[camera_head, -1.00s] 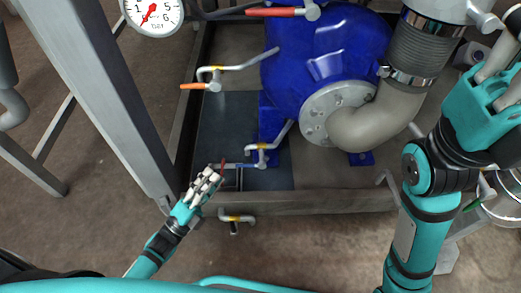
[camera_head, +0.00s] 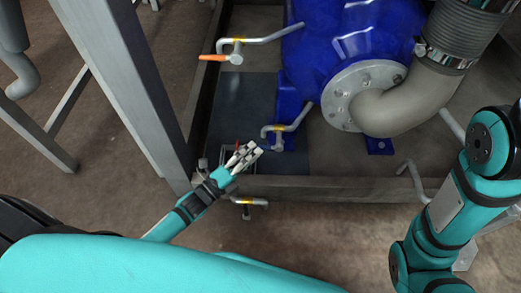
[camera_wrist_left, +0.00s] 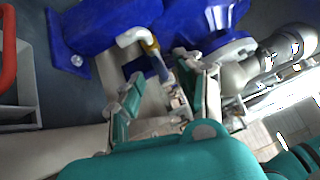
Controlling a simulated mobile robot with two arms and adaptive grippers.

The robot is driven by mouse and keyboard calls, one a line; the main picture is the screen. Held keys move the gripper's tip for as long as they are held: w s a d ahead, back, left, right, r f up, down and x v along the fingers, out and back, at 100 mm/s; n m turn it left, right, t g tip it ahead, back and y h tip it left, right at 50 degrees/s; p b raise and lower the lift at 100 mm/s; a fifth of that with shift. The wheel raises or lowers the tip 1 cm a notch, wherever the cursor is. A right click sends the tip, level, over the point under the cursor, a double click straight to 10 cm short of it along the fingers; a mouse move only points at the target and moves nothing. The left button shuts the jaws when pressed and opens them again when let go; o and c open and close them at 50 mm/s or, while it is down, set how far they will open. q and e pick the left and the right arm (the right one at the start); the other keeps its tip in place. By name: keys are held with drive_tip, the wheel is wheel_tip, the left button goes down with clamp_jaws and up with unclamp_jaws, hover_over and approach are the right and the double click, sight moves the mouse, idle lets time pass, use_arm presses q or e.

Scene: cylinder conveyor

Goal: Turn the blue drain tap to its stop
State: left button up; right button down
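The drain tap (camera_head: 279,132) is a bent grey pipe with a yellow band, low in front of the blue tank. Its handle is mostly hidden behind my left gripper (camera_head: 250,153) in the head view. In the left wrist view the tap's white pipe (camera_wrist_left: 134,37) and yellow band lead to a blue handle (camera_wrist_left: 161,69), which points in between the fingers of my left gripper (camera_wrist_left: 165,95). The fingers are apart, one on each side of the handle's end; contact cannot be told. My right arm shows at the right, but its gripper is out of view.
An orange-handled tap (camera_head: 235,55) is above, and another tap (camera_head: 247,203) is below at the frame edge. A red handle (camera_wrist_left: 8,60) shows in the left wrist view. A grey post (camera_head: 140,90) stands left of my left arm. The blue tank (camera_head: 350,50) is behind.

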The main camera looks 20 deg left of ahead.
sight(260, 146)
use_arm(q)
drive_tip(key=shift+b+x, duration=0.45)
drive_tip(key=shift+x, duration=1.35)
clamp_jaws()
